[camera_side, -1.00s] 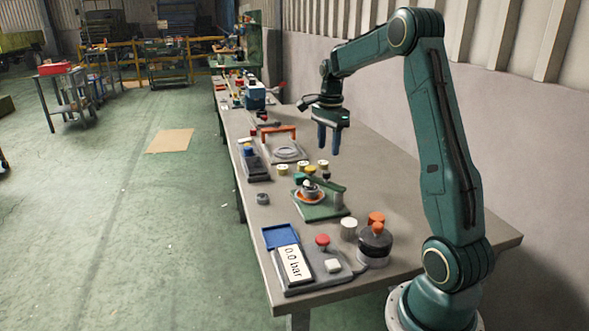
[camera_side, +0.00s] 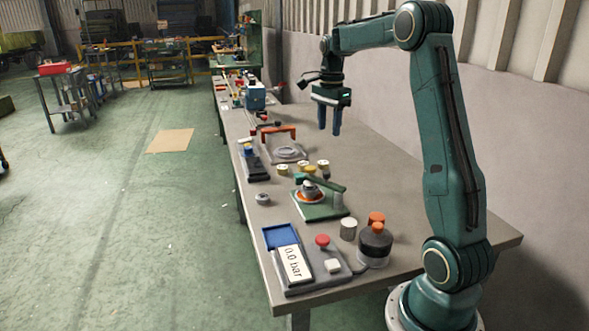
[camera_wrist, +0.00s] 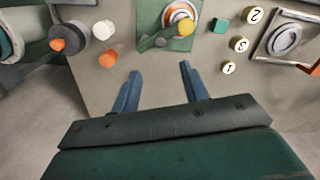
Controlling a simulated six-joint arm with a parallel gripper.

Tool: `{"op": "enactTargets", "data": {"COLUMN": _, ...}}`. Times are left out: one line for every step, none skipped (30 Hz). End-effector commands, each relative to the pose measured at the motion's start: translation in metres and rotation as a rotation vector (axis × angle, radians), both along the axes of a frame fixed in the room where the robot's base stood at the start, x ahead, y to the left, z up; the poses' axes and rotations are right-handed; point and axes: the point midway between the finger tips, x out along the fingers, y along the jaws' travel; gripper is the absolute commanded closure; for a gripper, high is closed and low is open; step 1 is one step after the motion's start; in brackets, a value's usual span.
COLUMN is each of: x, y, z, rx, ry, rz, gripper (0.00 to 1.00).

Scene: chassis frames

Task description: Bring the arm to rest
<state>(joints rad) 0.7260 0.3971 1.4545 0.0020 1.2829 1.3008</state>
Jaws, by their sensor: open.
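My gripper (camera_side: 329,119) hangs above the back part of the grey workbench (camera_side: 395,195), with its blue fingers pointing down. In the wrist view my gripper (camera_wrist: 158,80) has its two fingers spread apart with nothing between them. It is open and empty, clear of the objects on the bench. My arm reaches over from its base at the right end of the bench.
A green fixture (camera_side: 322,210) with a lever stands mid-bench, near several numbered caps (camera_wrist: 240,44). A gauge panel (camera_side: 292,262) reading 0.0 bar and a dark jar with an orange cap (camera_side: 375,248) are at the near end. The bench near the wall is bare.

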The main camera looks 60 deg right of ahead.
Motion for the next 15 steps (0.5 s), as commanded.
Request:
{"op": "enactTargets", "data": {"x": 0.0, "y": 0.005, "z": 0.003, "rx": -0.003, "ry": -0.004, "rz": 0.018, "gripper": 0.55}}
{"op": "enactTargets", "data": {"x": 0.001, "y": 0.008, "z": 0.004, "rx": -0.005, "ry": -0.006, "rz": 0.033, "gripper": 0.55}}
{"op": "enactTargets", "data": {"x": 0.001, "y": 0.014, "z": 0.007, "rx": -0.01, "ry": -0.01, "rz": 0.057, "gripper": 0.55}}
{"op": "enactTargets", "data": {"x": 0.001, "y": 0.018, "z": 0.01, "rx": -0.013, "ry": -0.014, "rz": 0.077, "gripper": 0.55}}
{"op": "enactTargets", "data": {"x": 0.001, "y": 0.024, "z": 0.012, "rx": -0.017, "ry": -0.018, "rz": 0.102, "gripper": 0.55}}
{"op": "enactTargets", "data": {"x": 0.001, "y": 0.032, "z": 0.016, "rx": -0.024, "ry": -0.026, "rz": 0.138, "gripper": 0.55}}
{"op": "enactTargets", "data": {"x": 0.0, "y": 0.038, "z": 0.019, "rx": -0.028, "ry": -0.03, "rz": 0.168, "gripper": 0.55}}
{"op": "enactTargets", "data": {"x": 0.0, "y": 0.045, "z": 0.022, "rx": -0.035, "ry": -0.037, "rz": 0.2, "gripper": 0.55}}
{"op": "enactTargets", "data": {"x": -0.001, "y": 0.056, "z": 0.026, "rx": -0.043, "ry": -0.044, "rz": 0.247, "gripper": 0.55}}
{"op": "enactTargets", "data": {"x": -0.002, "y": 0.064, "z": 0.029, "rx": -0.049, "ry": -0.05, "rz": 0.284, "gripper": 0.55}}
{"op": "enactTargets", "data": {"x": -0.003, "y": 0.072, "z": 0.033, "rx": -0.057, "ry": -0.057, "rz": 0.323, "gripper": 0.55}}
{"op": "enactTargets", "data": {"x": -0.006, "y": 0.083, "z": 0.037, "rx": -0.067, "ry": -0.066, "rz": 0.376, "gripper": 0.55}}
{"op": "enactTargets", "data": {"x": -0.007, "y": 0.092, "z": 0.04, "rx": -0.074, "ry": -0.072, "rz": 0.417, "gripper": 0.55}}
{"op": "enactTargets", "data": {"x": -0.01, "y": 0.1, "z": 0.042, "rx": -0.081, "ry": -0.078, "rz": 0.458, "gripper": 0.55}}
{"op": "enactTargets", "data": {"x": -0.012, "y": 0.112, "z": 0.046, "rx": -0.092, "ry": -0.087, "rz": 0.512, "gripper": 0.55}}
